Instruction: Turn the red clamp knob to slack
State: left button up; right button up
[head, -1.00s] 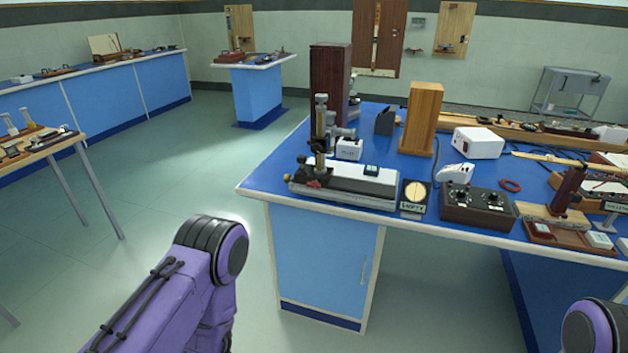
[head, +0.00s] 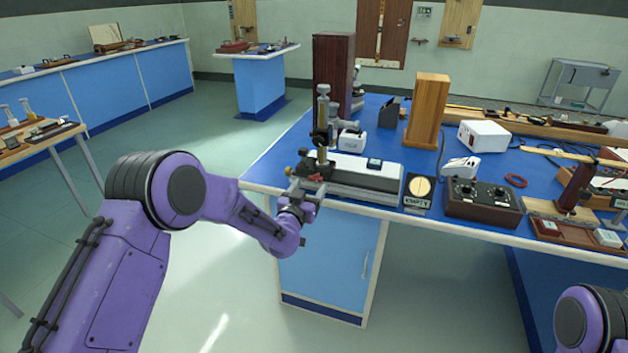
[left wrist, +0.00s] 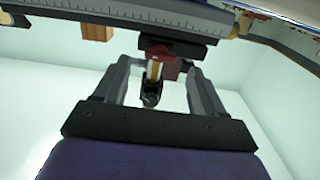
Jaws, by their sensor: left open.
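The red clamp knob (left wrist: 168,69) shows dark red in the left wrist view, under the edge of a bench instrument with a ruled scale (left wrist: 110,14). A brass and black pin (left wrist: 153,82) stands in front of it. My left gripper (left wrist: 158,68) is open, one finger on either side of the knob, with gaps visible; I cannot tell whether anything touches. My right gripper is out of view.
The instrument stands near the front left corner of the blue bench (head: 268,165). A brown wooden column (head: 332,75) stands behind. The floor left of the bench is free.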

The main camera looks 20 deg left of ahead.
aim_at(314, 181)
pick_arm(q)
jog(key=w, duration=0.5)
jog(key=shift+f, duration=0.1)
jog(key=c, duration=1.1)
jog(key=shift+o, duration=0.2)
